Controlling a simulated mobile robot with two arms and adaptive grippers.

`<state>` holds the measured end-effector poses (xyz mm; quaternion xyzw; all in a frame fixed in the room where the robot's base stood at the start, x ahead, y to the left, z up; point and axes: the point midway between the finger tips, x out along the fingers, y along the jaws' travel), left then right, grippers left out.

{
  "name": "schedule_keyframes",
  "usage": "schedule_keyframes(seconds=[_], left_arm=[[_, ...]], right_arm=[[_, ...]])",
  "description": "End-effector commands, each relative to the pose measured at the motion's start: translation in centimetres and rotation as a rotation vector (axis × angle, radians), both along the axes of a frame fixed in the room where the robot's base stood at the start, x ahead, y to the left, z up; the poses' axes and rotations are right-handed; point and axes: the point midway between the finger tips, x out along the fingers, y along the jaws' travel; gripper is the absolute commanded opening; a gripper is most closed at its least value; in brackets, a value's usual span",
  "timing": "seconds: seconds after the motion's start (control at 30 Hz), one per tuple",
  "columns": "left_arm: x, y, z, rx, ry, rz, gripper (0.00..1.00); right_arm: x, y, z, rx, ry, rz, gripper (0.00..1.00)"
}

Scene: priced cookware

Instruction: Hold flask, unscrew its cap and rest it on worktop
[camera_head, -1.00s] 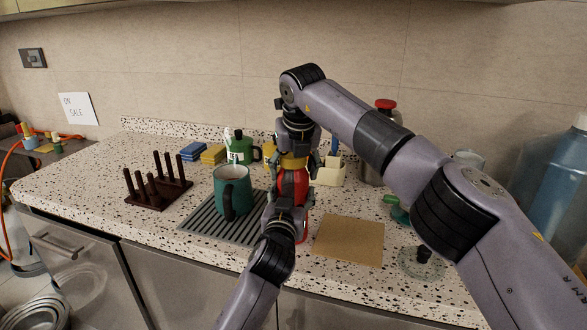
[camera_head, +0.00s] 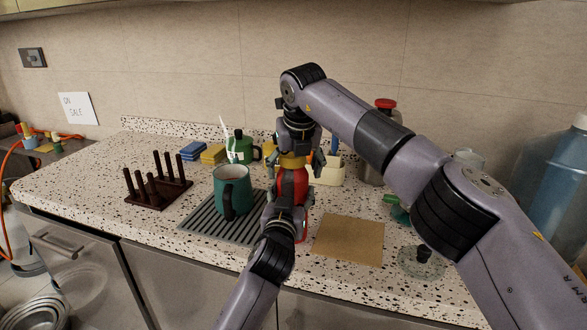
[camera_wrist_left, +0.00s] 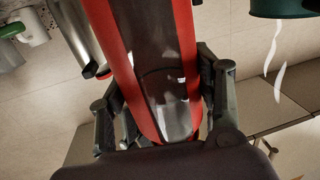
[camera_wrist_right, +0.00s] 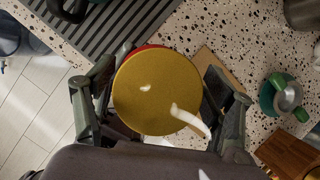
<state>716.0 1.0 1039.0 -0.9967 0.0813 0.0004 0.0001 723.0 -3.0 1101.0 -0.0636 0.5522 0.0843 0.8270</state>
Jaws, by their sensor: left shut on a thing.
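The flask (camera_head: 302,186) is red and upright near the front of the worktop (camera_head: 100,205). My left gripper (camera_head: 288,192) is shut on its body from the front; the left wrist view shows the flask's red and dark body (camera_wrist_left: 113,45) between the fingers. The cap (camera_head: 291,163) is yellow and sits at the top of the flask. My right gripper (camera_head: 297,155) points down over it. In the right wrist view the round cap (camera_wrist_right: 150,100) lies between the two fingers; whether they press on it is unclear. Some red shows behind the cap's edge.
A teal mug (camera_head: 232,188) stands on the grey ribbed mat (camera_head: 200,222) left of the flask. A tan board (camera_head: 348,240) lies bare to the right. A dark peg rack (camera_head: 158,197) is at left, a glass lid (camera_head: 422,262) at right.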

Motion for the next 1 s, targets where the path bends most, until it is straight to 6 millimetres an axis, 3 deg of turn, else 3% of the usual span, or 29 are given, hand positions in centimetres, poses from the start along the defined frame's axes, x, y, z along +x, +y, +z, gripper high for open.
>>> schedule_keyframes(seconds=[0.4,1.0], left_arm=[[0.0,-0.1,0.2,-0.001,-0.004,-0.002,0.15],[0.0,-0.1,0.2,-0.001,-0.004,-0.002,0.15]], right_arm=[[0.0,0.2,0.3,0.001,-0.001,0.003,0.84],[-0.1,0.2,4.7,0.001,-0.001,0.003,0.84]])
